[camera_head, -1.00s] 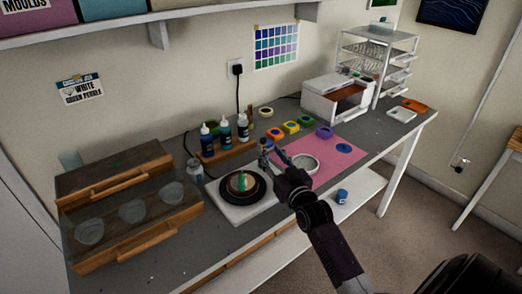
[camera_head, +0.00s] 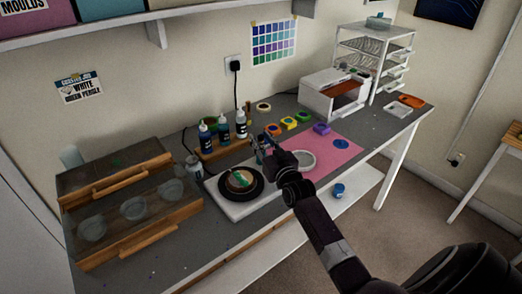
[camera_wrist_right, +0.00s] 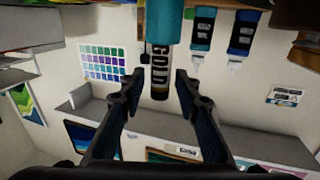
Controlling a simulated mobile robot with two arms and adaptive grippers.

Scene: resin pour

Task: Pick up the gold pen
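My right gripper (camera_wrist_right: 158,82) is open, with one finger on each side of the pen's dark end. Gaps show between the pen and both fingers. In the head view my right gripper (camera_head: 265,148) is over the workbench, right of the dropper bottles. The pen is too small and covered there to make out clearly. My left gripper is not in view.
Dropper bottles (camera_head: 241,125) stand in a wooden rack behind the gripper. A round dark turntable (camera_head: 257,193) sits on a white slab to its left front. Several coloured tape rolls (camera_head: 288,123) lie behind.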

